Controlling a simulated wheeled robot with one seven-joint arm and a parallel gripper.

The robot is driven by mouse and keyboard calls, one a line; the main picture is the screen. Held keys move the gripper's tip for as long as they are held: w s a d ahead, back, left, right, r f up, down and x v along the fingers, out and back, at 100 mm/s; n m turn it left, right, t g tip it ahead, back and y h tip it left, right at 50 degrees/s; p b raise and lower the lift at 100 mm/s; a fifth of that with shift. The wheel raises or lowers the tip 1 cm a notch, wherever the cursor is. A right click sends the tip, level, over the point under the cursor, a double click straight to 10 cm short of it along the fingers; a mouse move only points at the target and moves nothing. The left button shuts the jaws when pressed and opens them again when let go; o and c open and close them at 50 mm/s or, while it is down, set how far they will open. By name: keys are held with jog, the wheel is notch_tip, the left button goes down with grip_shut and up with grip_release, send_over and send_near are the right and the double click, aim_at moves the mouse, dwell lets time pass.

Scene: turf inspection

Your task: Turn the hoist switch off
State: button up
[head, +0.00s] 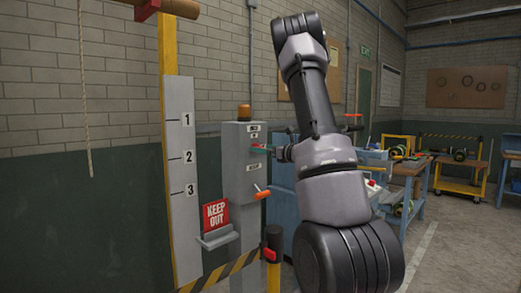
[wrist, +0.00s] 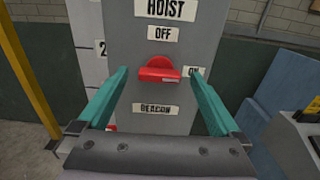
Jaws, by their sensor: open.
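The red hoist switch (wrist: 158,74) is a rotary knob on a grey panel (wrist: 183,45), under the HOIST and OFF labels. Its handle lies level and points right, toward the ON label (wrist: 194,72). The BEACON label (wrist: 155,109) is below it. My gripper (wrist: 160,71) is open, with one teal finger on each side of the knob. A gap shows between the knob and each finger.
An orange beacon (head: 244,112) tops the box, and an orange-handled lever (head: 262,194) sticks out lower down. A red KEEP OUT sign (head: 216,214), a numbered board (head: 181,225) and a striped barrier (head: 222,275) stand left. Blue workbenches (head: 400,213) are at right; open floor (head: 455,255) lies beyond.

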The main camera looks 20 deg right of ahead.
jog(key=shift+x, duration=0.85)
jog(key=c, duration=1.4)
jog(key=shift+n, duration=0.4)
jog(key=n, duration=1.6)
jog(key=shift+s+a+f+n, duration=0.1)
jog(key=shift+a+f+n, duration=0.1)
jog(key=shift+f+n, duration=0.2)
jog(key=shift+n, duration=0.3)
